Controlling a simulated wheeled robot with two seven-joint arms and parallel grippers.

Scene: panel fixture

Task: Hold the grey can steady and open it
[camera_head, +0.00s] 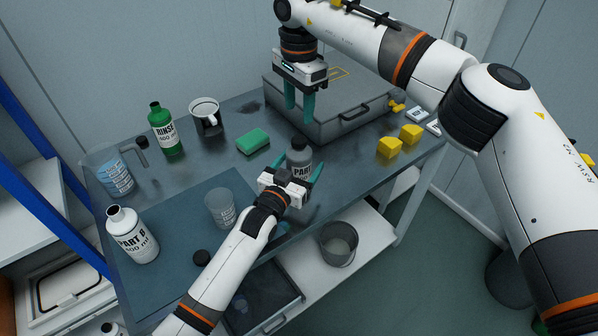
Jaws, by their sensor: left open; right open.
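The grey can (300,157), with a white label reading "PART", stands upright on the table (205,177). Its lower part is hidden behind my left gripper. My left gripper (297,168) is open, with one teal finger showing on each side of the can; I cannot tell whether they touch it. My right gripper (298,110) is open and empty, pointing down above and behind the can, in front of the grey case. The can's top is partly visible, but its closure is too small to make out.
A grey case (340,125) stands behind the can, with yellow blocks (390,147) to its right.

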